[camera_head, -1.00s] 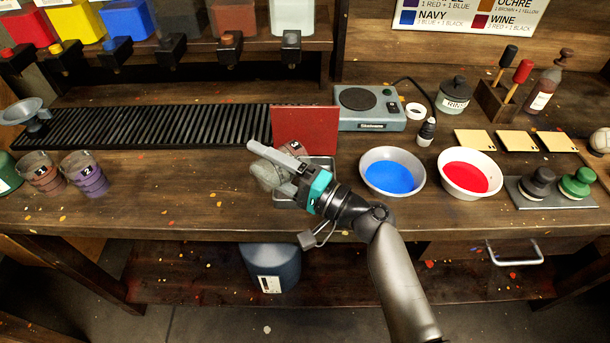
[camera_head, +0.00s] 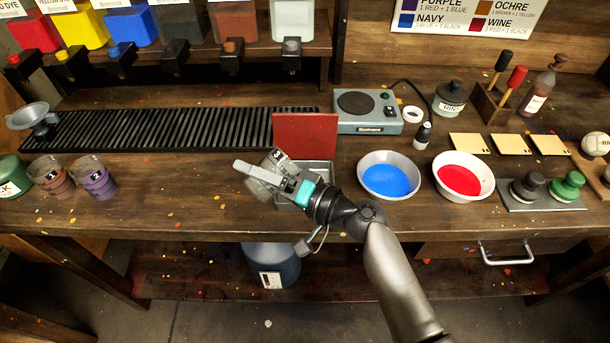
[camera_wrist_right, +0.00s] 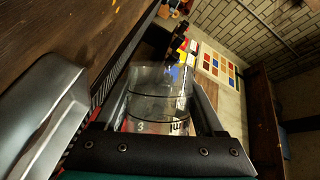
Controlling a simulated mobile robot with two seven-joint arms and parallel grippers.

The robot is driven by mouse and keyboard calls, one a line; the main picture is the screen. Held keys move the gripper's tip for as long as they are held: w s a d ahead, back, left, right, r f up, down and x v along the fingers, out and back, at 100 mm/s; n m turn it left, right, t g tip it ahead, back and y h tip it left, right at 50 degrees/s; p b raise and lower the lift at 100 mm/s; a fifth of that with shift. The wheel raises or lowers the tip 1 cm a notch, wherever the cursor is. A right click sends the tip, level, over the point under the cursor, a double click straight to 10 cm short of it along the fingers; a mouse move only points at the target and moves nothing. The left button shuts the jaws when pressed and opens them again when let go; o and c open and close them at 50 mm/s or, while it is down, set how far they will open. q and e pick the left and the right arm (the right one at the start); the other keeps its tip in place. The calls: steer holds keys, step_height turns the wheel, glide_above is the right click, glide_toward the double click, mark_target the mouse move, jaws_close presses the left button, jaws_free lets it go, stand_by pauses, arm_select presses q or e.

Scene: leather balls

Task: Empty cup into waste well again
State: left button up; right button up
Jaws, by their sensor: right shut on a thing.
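My right gripper (camera_head: 258,172) is shut on a clear cup marked 3 (camera_head: 282,160). The cup is tilted and sits at the left side of the metal waste well (camera_head: 322,170), above the counter. The arm hides part of the well and the fingers hide part of the cup. In the right wrist view the cup (camera_wrist_right: 155,98) stands between the two fingers, with see-through walls; I cannot tell whether any liquid is left in it. My left gripper is not in view.
A red board (camera_head: 305,135) stands behind the well. Blue (camera_head: 390,177) and red (camera_head: 463,176) bowls stand to the right. Cups 1 (camera_head: 50,178) and 2 (camera_head: 96,178) stand at the left. Bare counter lies between cup 2 and the well.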

steer(key=shift+r+n+h, duration=0.1)
steer(key=shift+n+h, duration=0.2)
steer(key=shift+n, duration=0.4)
step_height(320, 180, down, 2)
steer(key=shift+d+n+h+b, duration=0.1)
steer(key=shift+n+h+b, duration=0.3)
steer(key=shift+n, duration=0.5)
steer(key=shift+r+n+h+p, duration=0.25)
steer(key=shift+n+h+p, duration=0.25)
steer(key=shift+n+p, duration=0.35)
steer(key=shift+s+a+n+h+p, duration=0.35)
steer(key=shift+a+p, duration=0.15)
steer(key=shift+p, duration=0.35)
steer(key=n+p, duration=0.1)
steer(key=a+n+h+p, duration=0.1)
steer(key=p, duration=0.1)
steer(key=shift+s+f, duration=0.3)
steer(key=shift+s, duration=0.1)
steer(key=shift+s+a+f+n+t+h+p, duration=0.2)
steer(key=shift+a+n+t+h+p, duration=0.3)
steer(key=shift+p, duration=0.45)
steer(key=shift+f+n+p, duration=0.3)
steer(key=shift+n+p, duration=0.1)
steer(key=shift+n, duration=0.1)
